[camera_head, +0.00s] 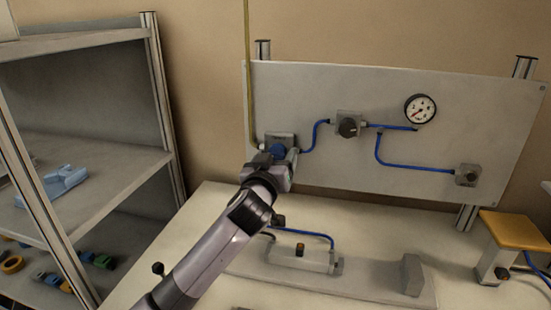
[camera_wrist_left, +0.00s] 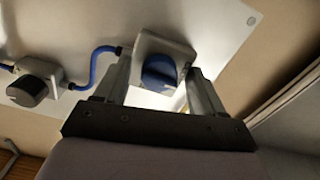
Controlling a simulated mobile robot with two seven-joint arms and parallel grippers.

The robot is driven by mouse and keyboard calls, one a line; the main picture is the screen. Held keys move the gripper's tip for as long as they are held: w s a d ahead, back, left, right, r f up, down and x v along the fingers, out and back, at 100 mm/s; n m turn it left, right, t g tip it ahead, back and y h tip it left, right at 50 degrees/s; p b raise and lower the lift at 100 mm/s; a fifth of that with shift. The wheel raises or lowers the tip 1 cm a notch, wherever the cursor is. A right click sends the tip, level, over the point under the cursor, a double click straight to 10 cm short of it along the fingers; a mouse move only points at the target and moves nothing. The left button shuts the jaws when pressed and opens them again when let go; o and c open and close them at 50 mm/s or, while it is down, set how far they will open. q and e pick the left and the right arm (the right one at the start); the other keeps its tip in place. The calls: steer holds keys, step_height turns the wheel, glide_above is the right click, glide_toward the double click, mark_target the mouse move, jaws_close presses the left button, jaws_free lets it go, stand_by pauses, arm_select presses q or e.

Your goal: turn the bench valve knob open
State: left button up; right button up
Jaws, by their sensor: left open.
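A valve block with a round blue knob (camera_head: 279,151) is mounted at the lower left of the upright grey panel (camera_head: 300,85). My left gripper (camera_head: 280,160) is at this knob, its arm coming up from below. In the left wrist view the blue knob (camera_wrist_left: 158,74) shows between the two spread fingers (camera_wrist_left: 160,82). The jaws are open; I cannot tell whether either finger touches the knob. A second valve with a black knob (camera_head: 348,127) sits further right on the panel, and this black knob also shows in the left wrist view (camera_wrist_left: 28,90). My right gripper is out of view.
Blue tubes (camera_head: 313,138) link the panel parts. A pressure gauge (camera_head: 420,109) and a small grey block (camera_head: 467,175) are at its right. A small fixture (camera_head: 300,258) and a grey block (camera_head: 411,275) stand on the bench. A shelf rack (camera_head: 110,180) is at the left.

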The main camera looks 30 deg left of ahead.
arm_select(q)
steer(key=shift+c, duration=0.3)
steer(key=c, duration=1)
steer(key=shift+m, duration=0.4)
steer(key=m, duration=0.3)
steer(key=shift+a+m, duration=0.1)
steer(key=shift+m, duration=0.3)
steer(key=m, duration=0.4)
steer(key=shift+m, duration=0.3)
steer(key=m, duration=0.4)
steer(key=shift+a+r, duration=0.1)
steer(key=m, duration=0.4)
steer(key=shift+m, duration=0.3)
